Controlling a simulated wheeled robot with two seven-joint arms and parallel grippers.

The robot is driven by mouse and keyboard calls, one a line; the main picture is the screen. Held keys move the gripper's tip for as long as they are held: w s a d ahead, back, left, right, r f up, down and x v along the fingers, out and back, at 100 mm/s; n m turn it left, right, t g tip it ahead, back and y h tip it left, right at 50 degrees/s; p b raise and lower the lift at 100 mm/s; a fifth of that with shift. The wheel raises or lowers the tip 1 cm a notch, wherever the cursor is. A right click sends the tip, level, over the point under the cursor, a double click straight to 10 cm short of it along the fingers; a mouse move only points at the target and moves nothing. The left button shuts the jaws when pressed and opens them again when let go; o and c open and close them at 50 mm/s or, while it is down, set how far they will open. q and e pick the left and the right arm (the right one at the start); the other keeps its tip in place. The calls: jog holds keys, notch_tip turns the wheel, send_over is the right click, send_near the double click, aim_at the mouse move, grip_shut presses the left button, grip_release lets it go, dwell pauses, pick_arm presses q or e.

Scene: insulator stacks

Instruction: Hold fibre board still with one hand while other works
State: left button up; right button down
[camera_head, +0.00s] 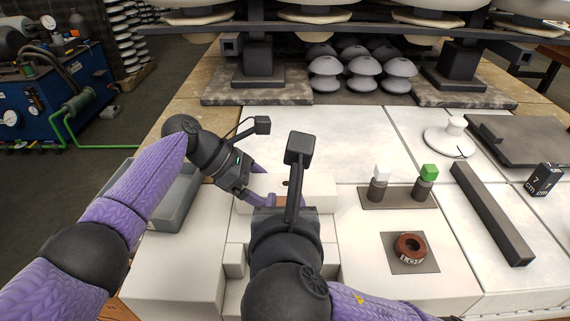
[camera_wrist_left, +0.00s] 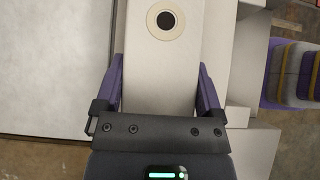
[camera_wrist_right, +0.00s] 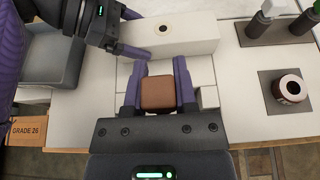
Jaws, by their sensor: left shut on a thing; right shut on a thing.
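A pale block (camera_head: 318,187) with a round dark hole lies on the white worktop; it may be the fibre board, though I cannot tell its material. It also shows in the left wrist view (camera_wrist_left: 168,60). My left gripper (camera_wrist_left: 160,68) is shut on it, one purple finger along each side. My right gripper (camera_wrist_right: 159,66) is shut on a small brown block (camera_wrist_right: 158,94), just in front of the pale block in the right wrist view.
A grey tray (camera_head: 178,212) stands at left. A red-brown ring (camera_head: 409,247) sits on a dark mat at right. Behind it, posts with white (camera_head: 381,171) and green (camera_head: 429,171) tops share a dark base. A black bar (camera_head: 491,213) lies further right.

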pick_arm(q)
jog(key=o, duration=1.1)
pick_arm(e)
jog(key=s, duration=0.4)
jog(key=shift+s, duration=0.3)
pick_arm(q)
jog(key=shift+a+r, duration=0.1)
